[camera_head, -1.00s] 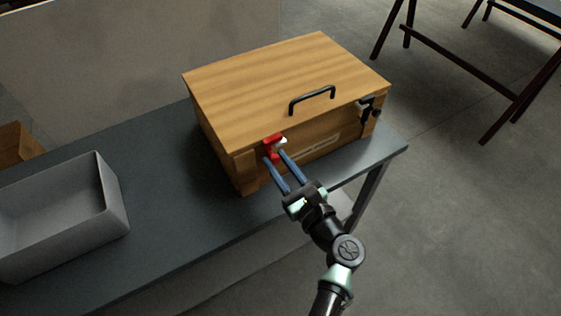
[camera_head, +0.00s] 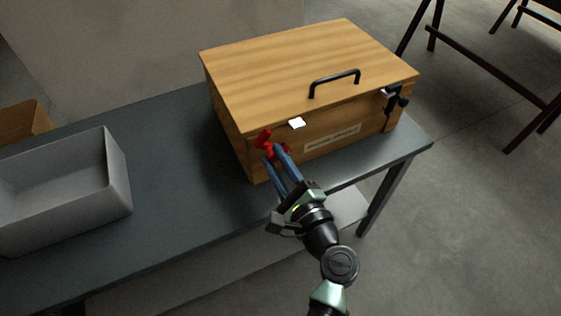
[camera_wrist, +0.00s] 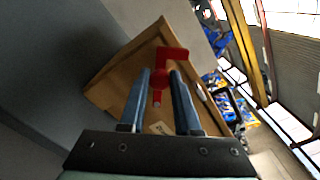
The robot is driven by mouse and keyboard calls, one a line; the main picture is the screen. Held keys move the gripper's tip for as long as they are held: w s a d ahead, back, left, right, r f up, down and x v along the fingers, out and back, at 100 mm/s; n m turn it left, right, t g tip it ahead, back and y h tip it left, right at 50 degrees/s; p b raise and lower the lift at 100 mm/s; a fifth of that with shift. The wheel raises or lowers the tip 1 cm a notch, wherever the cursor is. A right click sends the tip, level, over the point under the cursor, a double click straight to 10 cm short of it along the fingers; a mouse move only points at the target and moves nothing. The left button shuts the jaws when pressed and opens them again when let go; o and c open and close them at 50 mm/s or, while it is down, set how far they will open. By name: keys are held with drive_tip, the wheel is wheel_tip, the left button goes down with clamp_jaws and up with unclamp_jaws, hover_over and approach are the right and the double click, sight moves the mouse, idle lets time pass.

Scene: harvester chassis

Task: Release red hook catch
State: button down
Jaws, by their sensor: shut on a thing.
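The red hook catch (camera_head: 264,139) is on the front of the wooden box (camera_head: 310,62), near its left end. A white plate (camera_head: 297,123) sits by the lid's front edge, to the right of the hook and apart from it. My gripper (camera_head: 273,154) reaches the hook from the front with its two blue fingers. In the wrist view the red hook (camera_wrist: 172,56) shows past and between my fingertips (camera_wrist: 160,75), and my gripper is shut on it. The lid looks closed. The fingers partly hide the hook's lower part.
A black catch (camera_head: 395,99) is at the box's right front, and a black handle (camera_head: 335,80) is on the lid. A grey bin (camera_head: 118,178) stands at the left of the dark table (camera_head: 165,195). Bare table lies between bin and box.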

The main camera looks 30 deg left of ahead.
drive_tip(key=shift+s+f+n+b, duration=0.1)
drive_tip(key=shift+f+n+b, duration=0.2)
drive_tip(key=shift+n, duration=0.2)
drive_tip(key=c, duration=0.7)
unclamp_jaws()
drive_tip(key=shift+s, duration=0.1)
drive_tip(key=v, duration=1.2)
drive_tip(key=shift+s+d, duration=0.3)
